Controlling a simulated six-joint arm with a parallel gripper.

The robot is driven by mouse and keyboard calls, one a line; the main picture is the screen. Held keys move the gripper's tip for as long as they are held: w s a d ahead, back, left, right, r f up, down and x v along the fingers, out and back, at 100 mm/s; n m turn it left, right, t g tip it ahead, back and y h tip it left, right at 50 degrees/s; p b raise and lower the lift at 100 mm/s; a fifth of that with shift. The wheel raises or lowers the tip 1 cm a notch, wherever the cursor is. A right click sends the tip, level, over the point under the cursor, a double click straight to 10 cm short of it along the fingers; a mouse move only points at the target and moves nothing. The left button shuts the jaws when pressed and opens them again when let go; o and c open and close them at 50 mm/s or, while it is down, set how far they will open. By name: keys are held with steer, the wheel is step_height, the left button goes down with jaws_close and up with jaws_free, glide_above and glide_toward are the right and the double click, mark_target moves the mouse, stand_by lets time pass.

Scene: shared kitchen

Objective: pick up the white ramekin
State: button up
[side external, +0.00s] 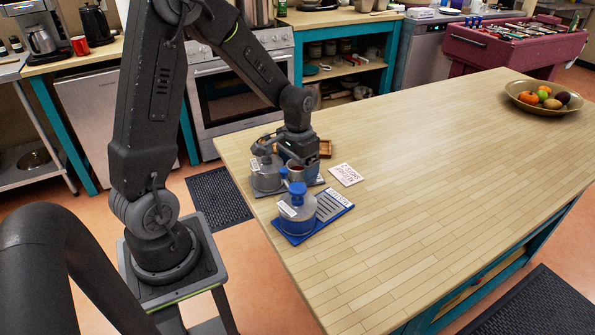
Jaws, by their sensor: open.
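I cannot clearly make out a white ramekin. A small pale cup with reddish-brown contents (296,170) stands beside my gripper, partly hidden; I cannot tell if it is the ramekin. My gripper (278,152) is open, low over the near left end of the wooden table (430,160). It is close to a grey lidded jar (267,178) and the cup; I cannot tell whether it touches either. A jar with a blue knob lid (297,212) stands just in front, on a blue printed card (334,205).
A fruit bowl (520,100) stands at the far right. The middle of the table is clear. The table's left edge is close to the jars.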

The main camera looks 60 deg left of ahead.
steer(key=shift+c, duration=0.3)
steer(key=c, duration=1.1)
steer(key=shift+o, duration=0.2)
